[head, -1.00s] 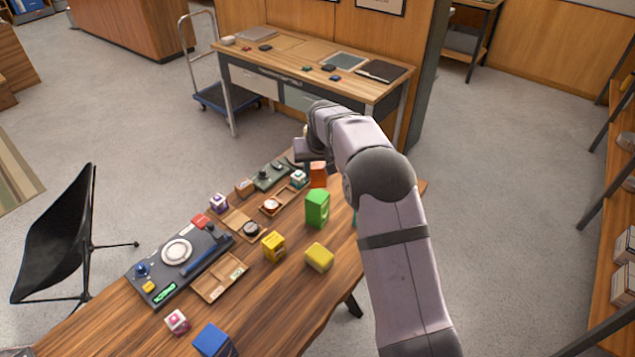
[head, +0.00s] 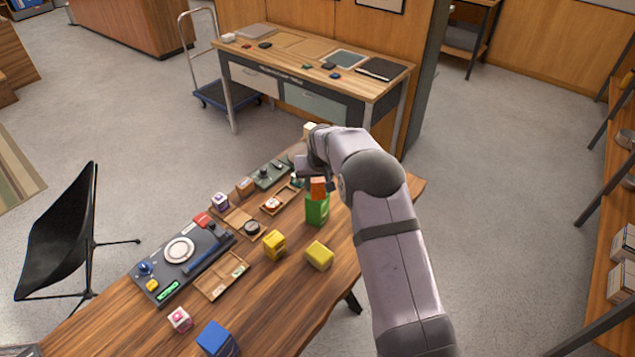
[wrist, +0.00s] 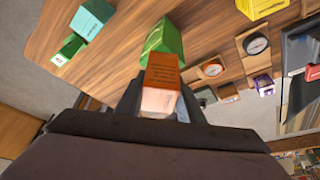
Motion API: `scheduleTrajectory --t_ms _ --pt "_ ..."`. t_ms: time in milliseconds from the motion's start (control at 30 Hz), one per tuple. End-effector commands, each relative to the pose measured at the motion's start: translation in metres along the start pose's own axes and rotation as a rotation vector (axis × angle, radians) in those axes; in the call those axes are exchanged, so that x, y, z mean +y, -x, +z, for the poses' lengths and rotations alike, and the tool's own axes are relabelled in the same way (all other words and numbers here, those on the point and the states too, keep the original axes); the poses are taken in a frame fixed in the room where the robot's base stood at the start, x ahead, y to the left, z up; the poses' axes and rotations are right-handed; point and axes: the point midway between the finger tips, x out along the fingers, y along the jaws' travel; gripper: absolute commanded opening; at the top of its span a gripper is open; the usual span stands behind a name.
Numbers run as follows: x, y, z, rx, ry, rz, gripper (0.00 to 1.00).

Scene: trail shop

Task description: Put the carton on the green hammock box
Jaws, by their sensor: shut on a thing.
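The carton, a small orange-brown box (head: 318,187) with printed lines on its side, is held in my gripper. In the wrist view the carton (wrist: 162,70) sits between the two fingers (wrist: 158,105). The green hammock box (head: 317,210) stands upright on the wooden table, and in the head view the carton appears directly over its top. In the wrist view the green box (wrist: 166,36) shows just beyond the carton. I cannot tell whether the two touch. My arm hides most of the gripper in the head view.
A yellow box (head: 319,256) and another yellow box (head: 274,244) stand in front of the green box. Wooden trays (head: 222,277) and a dark panel (head: 185,258) lie to the left. In the wrist view, a teal box (wrist: 92,18) stands at upper left.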

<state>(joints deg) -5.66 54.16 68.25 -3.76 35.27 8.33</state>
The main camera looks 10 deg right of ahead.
Motion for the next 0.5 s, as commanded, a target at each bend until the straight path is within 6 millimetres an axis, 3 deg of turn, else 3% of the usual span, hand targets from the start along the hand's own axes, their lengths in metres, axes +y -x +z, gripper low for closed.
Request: scheduleTrajectory --t_ms 100,133,200,500 --pt "0.0000 -0.0029 0.0008 0.001 0.000 0.000 0.09" --pt "0.0000 -0.0031 0.0012 0.000 0.000 0.000 0.36" --pt "0.0000 -0.0023 0.0009 0.000 0.000 0.000 0.53" --pt "0.0000 -0.0017 0.0006 0.000 0.000 0.000 0.53"
